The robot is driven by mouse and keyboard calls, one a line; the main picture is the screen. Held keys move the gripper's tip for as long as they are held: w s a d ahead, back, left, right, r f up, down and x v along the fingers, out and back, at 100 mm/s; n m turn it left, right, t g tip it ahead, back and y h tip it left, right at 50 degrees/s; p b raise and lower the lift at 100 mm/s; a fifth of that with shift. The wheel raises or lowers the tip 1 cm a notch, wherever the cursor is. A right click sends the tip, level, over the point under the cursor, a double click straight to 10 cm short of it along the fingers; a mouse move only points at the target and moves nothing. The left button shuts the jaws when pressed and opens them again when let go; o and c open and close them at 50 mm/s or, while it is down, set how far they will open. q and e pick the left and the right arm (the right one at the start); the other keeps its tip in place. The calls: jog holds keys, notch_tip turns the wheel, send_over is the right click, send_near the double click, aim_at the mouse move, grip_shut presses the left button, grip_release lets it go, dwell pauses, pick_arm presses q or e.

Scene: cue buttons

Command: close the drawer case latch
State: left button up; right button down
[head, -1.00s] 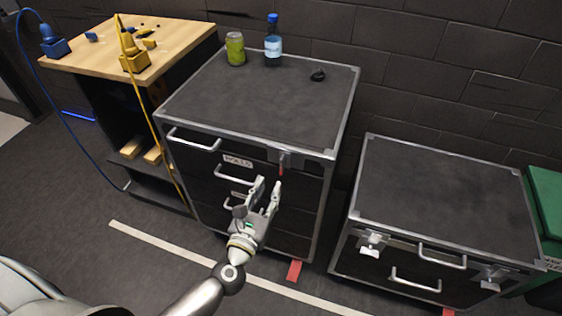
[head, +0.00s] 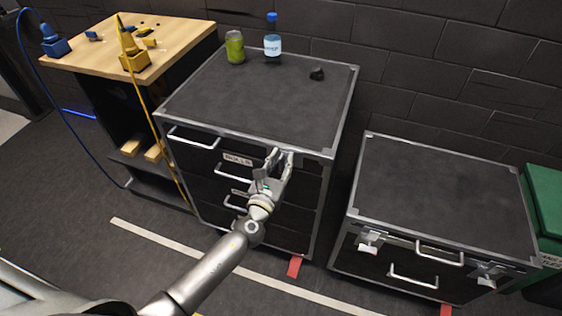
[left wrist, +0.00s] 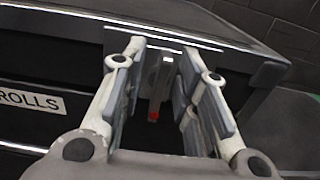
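The drawer case (head: 255,100) is a tall black case with silver edges and several drawers with handles. Its latch (left wrist: 157,85), a metal piece with a red tip, is at the upper front edge and hangs down. In the left wrist view it shows between the spread fingers of my left gripper (left wrist: 163,85). In the head view my left gripper (head: 279,160) is open in front of the case's upper right front and mostly hides the latch. I cannot tell whether a finger touches it. My right gripper is not in view.
A green can (head: 235,47), a blue-capped bottle (head: 272,40) and a small dark object (head: 317,74) stand on the case. A lower case (head: 437,205) with latches is at right, a wooden-topped bench (head: 130,45) at left. Floor in front is mostly clear.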

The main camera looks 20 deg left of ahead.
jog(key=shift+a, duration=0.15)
pick_arm(q)
grip_shut()
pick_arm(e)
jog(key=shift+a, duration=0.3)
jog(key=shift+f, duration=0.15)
pick_arm(q)
jog(key=n+b, duration=0.2)
jog(key=n, duration=0.1)
jog(key=shift+a+f+n, duration=0.1)
jog(key=shift+f+n, duration=0.05)
jog(key=shift+n, duration=0.25)
jog(key=n+b, duration=0.2)
jog(key=n, duration=0.2)
jog(key=shift+a+n, duration=0.1)
jog(key=shift+n, duration=0.2)
jog(key=shift+a+f+n+b, duration=0.1)
jog(key=shift+n+b, duration=0.6)
jog(key=shift+n, duration=1.7)
jog(key=shift+a+f+n+b, duration=0.1)
jog(key=shift+n+b, duration=0.55)
jog(key=shift+n, duration=1.75)
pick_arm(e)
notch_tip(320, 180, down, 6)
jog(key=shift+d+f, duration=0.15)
